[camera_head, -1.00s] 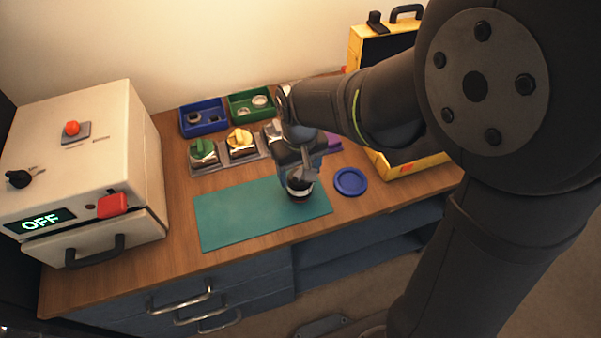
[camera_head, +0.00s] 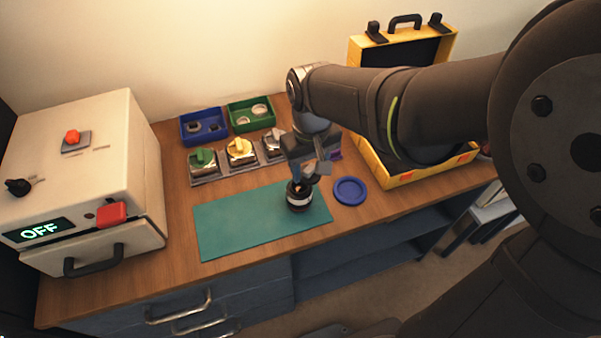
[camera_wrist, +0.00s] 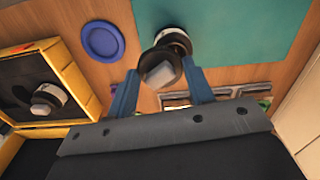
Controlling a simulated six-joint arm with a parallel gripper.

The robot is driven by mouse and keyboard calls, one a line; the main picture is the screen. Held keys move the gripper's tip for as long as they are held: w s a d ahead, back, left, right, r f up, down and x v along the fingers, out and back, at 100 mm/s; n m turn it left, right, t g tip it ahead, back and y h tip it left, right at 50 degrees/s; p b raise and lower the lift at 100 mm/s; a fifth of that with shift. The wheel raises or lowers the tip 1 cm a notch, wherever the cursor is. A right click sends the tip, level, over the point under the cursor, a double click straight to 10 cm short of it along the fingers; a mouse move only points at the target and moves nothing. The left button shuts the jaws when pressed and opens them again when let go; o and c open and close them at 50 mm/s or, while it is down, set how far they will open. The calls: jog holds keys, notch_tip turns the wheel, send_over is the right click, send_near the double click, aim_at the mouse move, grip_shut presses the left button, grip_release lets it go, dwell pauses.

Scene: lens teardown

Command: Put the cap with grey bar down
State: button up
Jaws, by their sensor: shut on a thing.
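My gripper (camera_wrist: 160,70) is shut on the cap with grey bar, a dark round cap (camera_wrist: 150,62) with a pale grey block (camera_wrist: 161,77) across it. In the head view my gripper (camera_head: 310,168) holds it above and slightly right of the dark lens body with a white band (camera_head: 299,200). The lens body stands on the teal mat (camera_head: 235,222), its top showing a small warm-coloured inside. In the wrist view the lens body (camera_wrist: 176,38) is partly behind the cap. The blue round dish (camera_head: 350,189) is empty, right of the mat; it also shows in the wrist view (camera_wrist: 103,41).
An open yellow case (camera_head: 408,177) is at the right; the wrist view shows another lens in it (camera_wrist: 48,98). Blue (camera_head: 203,132) and green (camera_head: 251,117) bins and colour-topped tools stand behind the mat. A white box reading OFF (camera_head: 90,170) is at the left. The mat's left part is clear.

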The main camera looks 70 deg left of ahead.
jog(key=w+d+r, duration=0.4)
jog(key=w+r, duration=0.1)
jog(key=w, duration=0.2)
jog(key=w+a+m, duration=0.3)
jog(key=a, duration=1.3)
jog(key=w+a+f+m, duration=0.1)
jog(key=a+f+m, duration=0.15)
jog(key=a, duration=0.45)
jog(key=w+a+f+m, duration=0.1)
jog(key=a+f, duration=0.3)
jog(key=a, duration=0.3)
jog(key=f, duration=1)
jog(key=shift+s+a+f, duration=0.15)
jog(key=shift+s+a, duration=0.05)
jog(key=shift+s, duration=0.05)
jog(key=shift+f, duration=0.15)
jog(key=o, duration=0.9)
notch_tip(320, 180, up, 12)
jog(key=shift+r, duration=0.15)
